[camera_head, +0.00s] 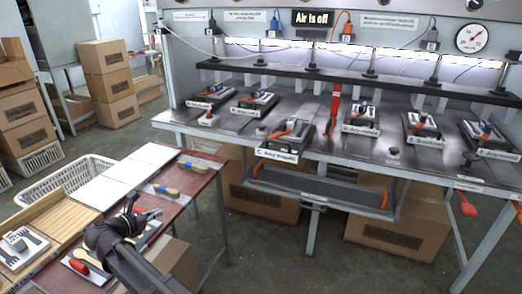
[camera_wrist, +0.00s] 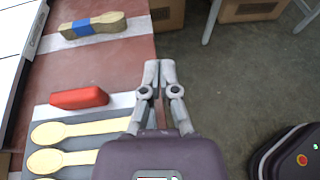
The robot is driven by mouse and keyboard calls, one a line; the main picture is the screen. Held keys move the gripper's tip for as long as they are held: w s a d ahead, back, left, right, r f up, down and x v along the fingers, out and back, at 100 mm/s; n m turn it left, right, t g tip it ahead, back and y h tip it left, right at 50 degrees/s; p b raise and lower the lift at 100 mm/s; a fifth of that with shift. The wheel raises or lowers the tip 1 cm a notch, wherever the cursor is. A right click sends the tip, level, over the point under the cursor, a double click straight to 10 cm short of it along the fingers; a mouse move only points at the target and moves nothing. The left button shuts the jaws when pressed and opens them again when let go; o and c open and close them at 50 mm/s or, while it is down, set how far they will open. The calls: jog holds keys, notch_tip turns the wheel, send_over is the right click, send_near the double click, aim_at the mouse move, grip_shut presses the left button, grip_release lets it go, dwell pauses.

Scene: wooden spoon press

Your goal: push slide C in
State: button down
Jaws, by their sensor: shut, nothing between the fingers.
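Slide C (camera_head: 287,141) is in the head view, on the near edge of the long press bench. My gripper (camera_head: 157,212) is at the lower left, over the red side table, well apart from slide C. In the wrist view my gripper (camera_wrist: 160,68) has its fingers together, empty, near the side table's edge. Slide C is not in the wrist view.
A dark shelf (camera_head: 318,187) hangs below slide C. Floor (camera_head: 262,235) between table and bench is clear. A sign reads "Air is off".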

jog(key=w+d+r+t, duration=0.1)
jog(key=w+d+r, duration=0.1)
jog(key=w+d, duration=0.35)
jog(key=w+d+r+t, duration=0.1)
jog(key=w+d+r, duration=0.1)
jog(key=d, duration=0.6)
jog(key=n+t, duration=0.2)
send_near(256, 150)
jog(key=v, duration=0.6)
jog(key=shift+f+p, duration=0.25)
jog(key=shift+p, duration=0.2)
jog(key=shift+w+a, duration=0.1)
jog(key=shift+a, duration=0.05)
jog(key=x, duration=1.3)
jog(key=shift+w+r, duration=0.15)
jog(key=shift+w, duration=0.15)
jog(key=shift+w, duration=0.15)
